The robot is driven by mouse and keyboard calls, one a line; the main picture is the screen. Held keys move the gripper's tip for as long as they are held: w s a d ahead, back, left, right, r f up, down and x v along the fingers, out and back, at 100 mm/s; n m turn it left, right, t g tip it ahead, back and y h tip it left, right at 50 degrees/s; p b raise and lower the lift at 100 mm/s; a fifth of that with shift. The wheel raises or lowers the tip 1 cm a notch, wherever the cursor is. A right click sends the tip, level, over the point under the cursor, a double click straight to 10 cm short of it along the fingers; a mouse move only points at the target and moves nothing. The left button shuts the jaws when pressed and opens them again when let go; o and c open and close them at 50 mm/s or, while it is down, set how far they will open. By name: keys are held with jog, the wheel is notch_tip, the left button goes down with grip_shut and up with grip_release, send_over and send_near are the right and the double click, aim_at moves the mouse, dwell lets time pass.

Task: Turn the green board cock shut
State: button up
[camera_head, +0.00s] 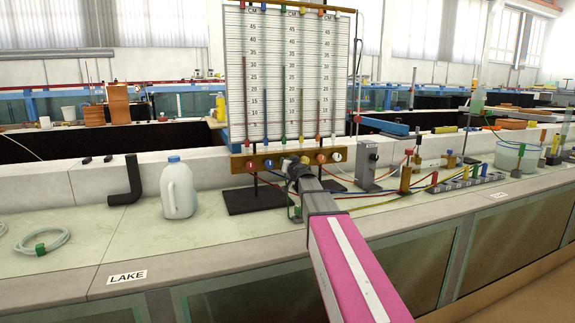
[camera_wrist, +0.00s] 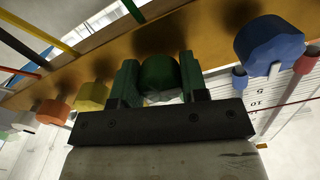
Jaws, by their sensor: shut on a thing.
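The green board cock (camera_wrist: 159,75) is a round green knob on the wooden board. In the wrist view my gripper (camera_wrist: 157,82) has one finger on each side of it and is shut on it. In the head view my gripper (camera_head: 290,163) reaches the board's front, and the arm hides the green cock there. The wooden board (camera_head: 262,161) runs across below the scaled manometer panel (camera_head: 292,75). How far the cock is turned cannot be told.
A blue cock (camera_wrist: 268,45) and a yellow cock (camera_wrist: 92,96) flank the green one closely. An orange cock (camera_wrist: 53,112) lies beyond the yellow. A white jug (camera_head: 178,190) stands on the bench to the left; coloured tubes (camera_head: 385,190) lie to the right.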

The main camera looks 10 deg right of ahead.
jog(key=m, duration=1.3)
jog(key=shift+r, duration=0.1)
jog(key=shift+m, duration=2.2)
jog(key=o, duration=0.9)
